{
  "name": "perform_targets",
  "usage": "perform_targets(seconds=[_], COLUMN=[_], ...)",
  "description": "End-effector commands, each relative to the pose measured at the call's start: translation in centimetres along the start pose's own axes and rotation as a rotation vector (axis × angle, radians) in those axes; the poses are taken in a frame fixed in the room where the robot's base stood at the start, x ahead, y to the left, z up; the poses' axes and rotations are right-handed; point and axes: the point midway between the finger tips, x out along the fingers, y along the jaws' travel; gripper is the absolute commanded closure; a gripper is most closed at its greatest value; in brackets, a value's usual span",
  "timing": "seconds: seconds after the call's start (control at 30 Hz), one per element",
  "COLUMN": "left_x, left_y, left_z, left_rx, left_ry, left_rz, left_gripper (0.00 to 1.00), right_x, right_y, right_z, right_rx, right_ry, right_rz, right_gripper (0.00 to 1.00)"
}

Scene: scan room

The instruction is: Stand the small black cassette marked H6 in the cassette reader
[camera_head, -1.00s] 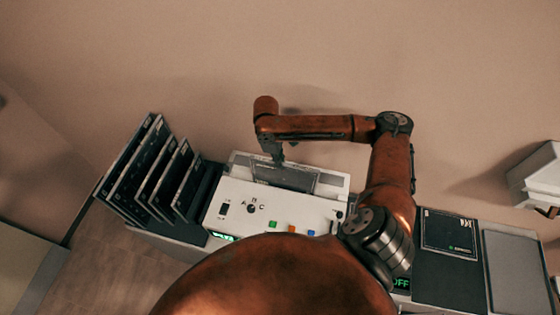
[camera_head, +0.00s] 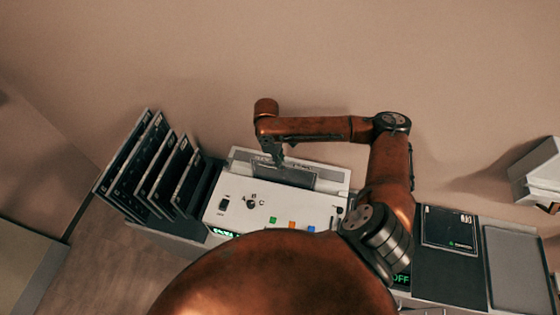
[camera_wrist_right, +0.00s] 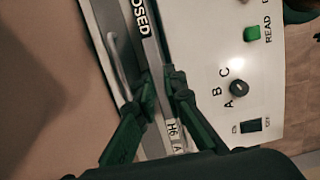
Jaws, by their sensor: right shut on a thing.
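The white cassette reader (camera_head: 295,208) stands on the counter, with a dial marked A, B, C and coloured buttons on its top. The cassette marked H6 (camera_wrist_right: 172,130) shows edge-on in the right wrist view, its label near my fingers. In the head view it is a dark panel (camera_head: 298,177) upright at the reader's rear slot area. My right gripper (camera_head: 277,158) is shut on its upper edge from above; the fingers also show in the wrist view (camera_wrist_right: 162,86). How deep the cassette sits is hard to tell. My left gripper is not in view.
A rack at left holds several larger dark cassettes (camera_head: 135,170) upright. Right of the reader, a dark plate (camera_head: 449,229) lies on a dark pad, beside a grey tray (camera_head: 516,265). A white box (camera_head: 537,170) is at the far right. The wall rises close behind the reader.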

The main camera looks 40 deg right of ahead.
Motion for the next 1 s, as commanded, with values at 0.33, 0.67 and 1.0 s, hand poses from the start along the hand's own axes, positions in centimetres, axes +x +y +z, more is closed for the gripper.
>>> perform_targets(seconds=[0.33, 0.67, 1.0], left_x=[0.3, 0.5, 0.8], left_y=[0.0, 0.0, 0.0], left_z=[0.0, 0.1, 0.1], left_rx=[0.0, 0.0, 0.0], left_ry=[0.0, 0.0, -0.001], left_rz=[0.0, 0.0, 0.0], left_gripper=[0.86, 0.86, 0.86], right_x=[1.1, 2.1, 3.1], right_y=[0.0, 0.1, 0.1], right_z=[-0.2, -0.4, -0.5], right_rx=[0.0, 0.001, 0.001], right_ry=[0.0, 0.001, 0.0], right_rz=[0.001, 0.001, 0.0], right_gripper=[1.0, 1.0, 1.0])
